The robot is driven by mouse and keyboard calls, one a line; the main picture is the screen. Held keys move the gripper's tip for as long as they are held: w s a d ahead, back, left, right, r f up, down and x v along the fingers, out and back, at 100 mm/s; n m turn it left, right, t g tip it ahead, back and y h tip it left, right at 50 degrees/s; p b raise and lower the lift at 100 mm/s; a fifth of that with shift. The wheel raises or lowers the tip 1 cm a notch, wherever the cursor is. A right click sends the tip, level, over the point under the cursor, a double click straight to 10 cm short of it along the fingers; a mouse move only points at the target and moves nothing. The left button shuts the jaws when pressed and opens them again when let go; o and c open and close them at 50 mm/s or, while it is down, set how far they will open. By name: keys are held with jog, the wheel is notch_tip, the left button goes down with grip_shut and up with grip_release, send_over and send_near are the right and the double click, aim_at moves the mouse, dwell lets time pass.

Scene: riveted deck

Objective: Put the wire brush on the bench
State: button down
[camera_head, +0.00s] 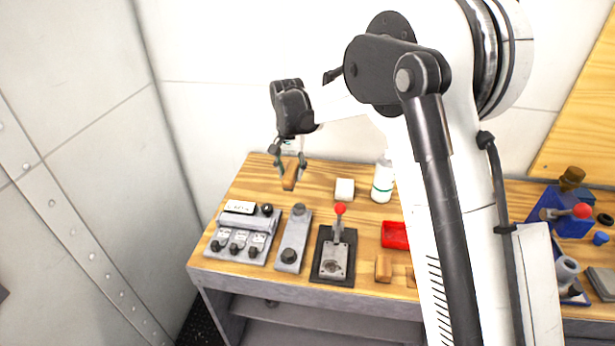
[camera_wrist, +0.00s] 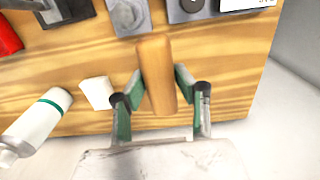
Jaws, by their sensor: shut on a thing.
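The wire brush (camera_head: 289,174) shows as a long, tan wooden piece. My gripper (camera_head: 288,160) is shut on it, with one finger on each side, over the back left part of the wooden bench (camera_head: 252,184). In the wrist view the brush (camera_wrist: 156,70) lies lengthwise between the green-padded fingers (camera_wrist: 158,85), over the bench top (camera_wrist: 220,75). No bristles show; its underside is hidden. I cannot tell whether it touches the bench top or hangs just above it.
A white block (camera_head: 345,190) and a white bottle (camera_head: 382,180) stand right of the brush. A grey switch box (camera_head: 240,235), a grey plate with knobs (camera_head: 293,240) and a red-knobbed lever (camera_head: 337,250) line the front. A red tray (camera_head: 395,235) and a wooden block (camera_head: 383,268) are farther right.

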send_over(299, 188)
notch_tip(299, 188, down, 5)
jog(key=shift+r+p, duration=0.15)
jog(key=shift+p, duration=0.2)
jog(key=shift+f, duration=2)
jog(key=shift+f, duration=0.2)
jog(key=c, duration=1.3)
grip_release()
jog(key=shift+r, duration=0.15)
notch_tip(299, 188, up, 12)
jog(key=shift+d+r, duration=0.1)
jog(key=shift+r, duration=0.1)
